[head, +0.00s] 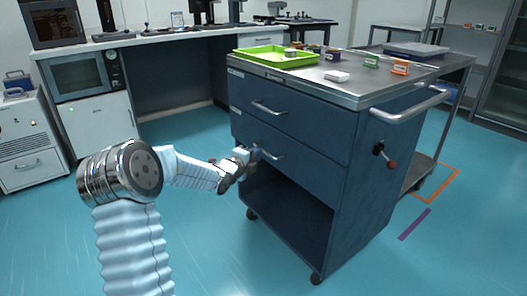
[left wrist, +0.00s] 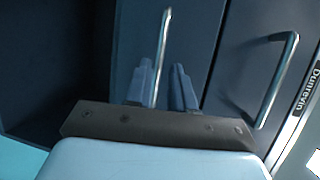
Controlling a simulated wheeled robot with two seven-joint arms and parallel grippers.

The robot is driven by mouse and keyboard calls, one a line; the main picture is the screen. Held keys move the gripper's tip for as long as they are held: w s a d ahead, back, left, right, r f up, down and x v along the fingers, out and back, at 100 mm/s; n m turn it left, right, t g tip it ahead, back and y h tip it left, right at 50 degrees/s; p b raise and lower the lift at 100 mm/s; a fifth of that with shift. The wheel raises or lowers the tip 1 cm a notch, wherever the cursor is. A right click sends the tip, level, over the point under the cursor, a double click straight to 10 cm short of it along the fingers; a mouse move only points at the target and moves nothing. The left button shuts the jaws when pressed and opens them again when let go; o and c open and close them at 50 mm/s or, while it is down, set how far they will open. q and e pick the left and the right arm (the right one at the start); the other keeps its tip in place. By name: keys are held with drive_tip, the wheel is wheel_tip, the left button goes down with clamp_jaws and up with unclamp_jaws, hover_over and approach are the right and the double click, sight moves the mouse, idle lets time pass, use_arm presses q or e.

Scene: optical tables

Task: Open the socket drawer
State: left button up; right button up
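A dark blue tool cart has two drawers with bar handles. The upper drawer (head: 300,122) and the lower drawer (head: 305,166) both look shut, flush with the cart front. My left gripper (head: 252,154) is at the left part of the lower drawer's handle (head: 272,155). In the left wrist view, my left gripper's fingers (left wrist: 161,88) stand apart, one on each side of that handle (left wrist: 163,40). A small gap shows beside the bar, so the fingers look open around it. The upper handle (left wrist: 275,80) is to the right. My right gripper is out of view.
The cart top holds a green tray (head: 275,58), a white block (head: 337,76) and small orange (head: 400,67) and green items. An open shelf space lies below the drawers. A side push handle (head: 415,107) sticks out at right. The blue floor in front is clear.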

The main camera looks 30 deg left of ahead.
use_arm(q)
drive_tip(key=w, duration=0.2)
drive_tip(key=w+f, duration=0.1)
drive_tip(key=w, duration=0.2)
drive_tip(key=shift+w, duration=0.25)
clamp_jaws()
